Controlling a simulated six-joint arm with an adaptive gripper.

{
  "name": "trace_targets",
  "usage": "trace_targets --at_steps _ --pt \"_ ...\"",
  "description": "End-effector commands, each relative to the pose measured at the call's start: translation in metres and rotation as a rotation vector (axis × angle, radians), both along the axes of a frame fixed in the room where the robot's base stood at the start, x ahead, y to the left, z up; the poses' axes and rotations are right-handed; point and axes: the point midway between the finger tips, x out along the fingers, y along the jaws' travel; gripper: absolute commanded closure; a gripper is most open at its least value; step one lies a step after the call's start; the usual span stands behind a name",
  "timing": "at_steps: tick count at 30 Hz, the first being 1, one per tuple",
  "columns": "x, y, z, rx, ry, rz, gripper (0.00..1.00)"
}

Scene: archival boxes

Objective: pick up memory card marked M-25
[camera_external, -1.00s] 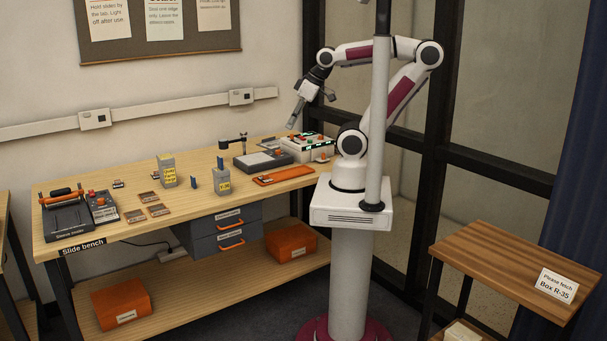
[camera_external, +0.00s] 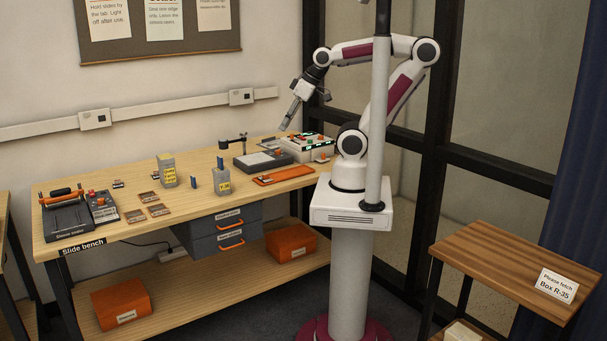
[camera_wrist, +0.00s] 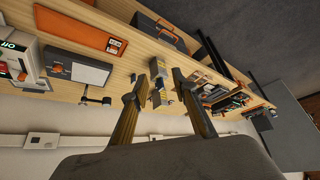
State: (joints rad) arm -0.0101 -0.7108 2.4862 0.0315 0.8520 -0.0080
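I cannot make out a memory card marked M-25; no such marking is readable. Two small upright blue pieces stand on the slide bench, one (camera_external: 194,183) between the grey blocks and one (camera_external: 220,163) behind the front block; I cannot tell what they are. The grey blocks with yellow labels are at the back (camera_external: 168,172) and front (camera_external: 222,183). My gripper (camera_external: 287,126) hangs in the air above the bench's right end, pointing down and left. In the wrist view, my gripper (camera_wrist: 157,80) has its fingers apart, with nothing visibly held.
An orange tray (camera_external: 284,175) and a grey device (camera_external: 263,160) lie below my gripper. A box with green lights (camera_external: 308,148) stands at the bench's right end. Several brown frames (camera_external: 147,209) and a black sealer (camera_external: 66,215) are at the left. Bare wood (camera_external: 110,240) shows along the front.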

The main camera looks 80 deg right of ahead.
Motion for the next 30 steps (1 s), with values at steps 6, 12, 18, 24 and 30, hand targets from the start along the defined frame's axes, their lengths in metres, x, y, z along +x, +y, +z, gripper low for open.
trace_targets --at_steps 6,12,18,24,30 --pt "0.043 0.021 0.006 0.066 -0.050 0.014 0.72" --pt "0.091 0.042 0.012 0.135 -0.111 0.013 0.72" --pt "0.139 0.060 0.015 0.195 -0.173 -0.007 0.72" --pt "0.185 0.073 0.013 0.244 -0.229 -0.044 0.72" --pt "0.230 0.083 0.008 0.279 -0.286 -0.094 0.72"
